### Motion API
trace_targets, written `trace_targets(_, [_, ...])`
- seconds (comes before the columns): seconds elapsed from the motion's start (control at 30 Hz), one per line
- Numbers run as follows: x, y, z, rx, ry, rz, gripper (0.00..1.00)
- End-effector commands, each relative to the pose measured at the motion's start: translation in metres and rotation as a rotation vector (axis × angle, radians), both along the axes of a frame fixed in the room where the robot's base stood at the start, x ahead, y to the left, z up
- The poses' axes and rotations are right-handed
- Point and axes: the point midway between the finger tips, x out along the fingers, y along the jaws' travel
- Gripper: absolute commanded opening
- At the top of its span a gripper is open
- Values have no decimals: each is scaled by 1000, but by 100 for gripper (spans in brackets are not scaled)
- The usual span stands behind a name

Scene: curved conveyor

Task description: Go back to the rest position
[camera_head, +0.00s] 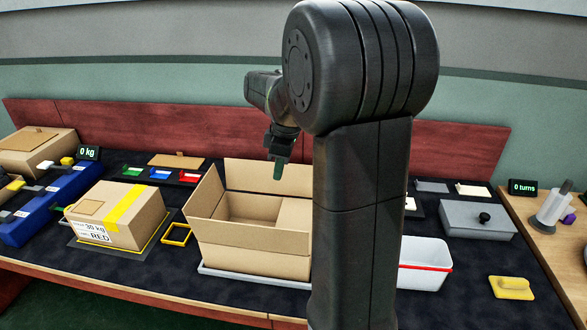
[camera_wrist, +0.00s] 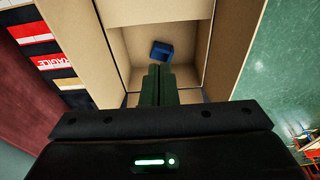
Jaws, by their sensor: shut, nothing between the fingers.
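My gripper (camera_head: 278,160) is above the open cardboard box (camera_head: 240,247), near the box's raised back flap. Its fingers are together in the wrist view (camera_wrist: 158,84), pointing down towards the box, with nothing held between them. In the wrist view a small blue object (camera_wrist: 161,51) lies inside the box, apart from the fingers. My own arm covers the right part of the box in the head view.
A closed box marked RED (camera_head: 118,212) with yellow tape stands to the left. A white bin (camera_head: 424,265), a grey box with a black knob (camera_head: 478,219) and a yellow handled block (camera_head: 511,288) are on the right. A red board (camera_head: 190,128) runs along the back.

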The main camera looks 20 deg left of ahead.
Motion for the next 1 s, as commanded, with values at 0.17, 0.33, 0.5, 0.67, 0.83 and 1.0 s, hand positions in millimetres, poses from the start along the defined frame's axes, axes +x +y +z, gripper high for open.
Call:
trace_targets(0.17, [0, 0, 2, 0, 0, 0, 0])
trace_targets(0.33, [0, 0, 1, 0, 0, 0, 0])
trace_targets(0.5, [0, 1, -10, 0, 1, 0, 0])
trace_targets(0.67, [-1, 2, -36, -2, 3, 1, 0])
trace_targets(0.83, [-2, 5, -71, -3, 4, 1, 0])
trace_targets(1.0, [-2, 6, -105, -3, 3, 1, 0])
